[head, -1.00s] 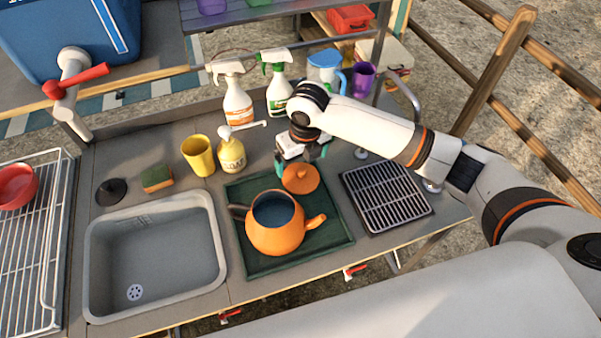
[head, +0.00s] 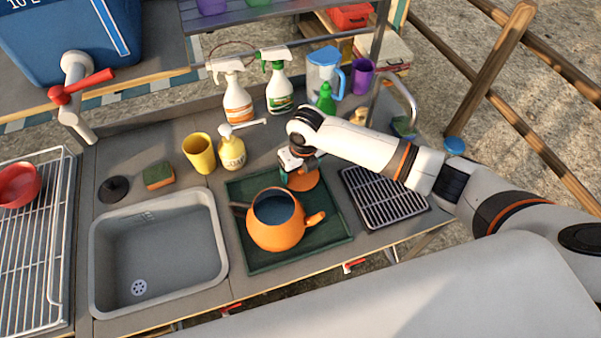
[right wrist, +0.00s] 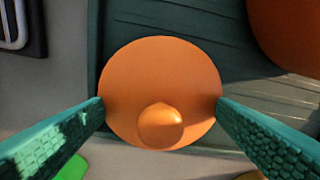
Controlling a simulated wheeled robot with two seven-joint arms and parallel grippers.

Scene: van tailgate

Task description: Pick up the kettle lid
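The orange kettle lid (head: 306,183) lies on the dark green tray (head: 262,262), behind the orange kettle (head: 275,232), which stands open-topped. In the right wrist view the round lid (right wrist: 160,80) shows from above with its knob toward the bottom of the picture. My right gripper (right wrist: 161,104) is open. Its two teal fingers stand apart at the left and right edges of the lid, with the knob between them; I cannot tell whether they touch the rim. In the head view the right gripper (head: 300,172) covers part of the lid. My left gripper is not in view.
A black drain grate (head: 384,197) is right of the tray and a grey sink (head: 157,251) is left. A soap bottle (head: 231,152), yellow cup (head: 199,153) and spray bottles (head: 237,98) stand behind. The kettle is close to the gripper.

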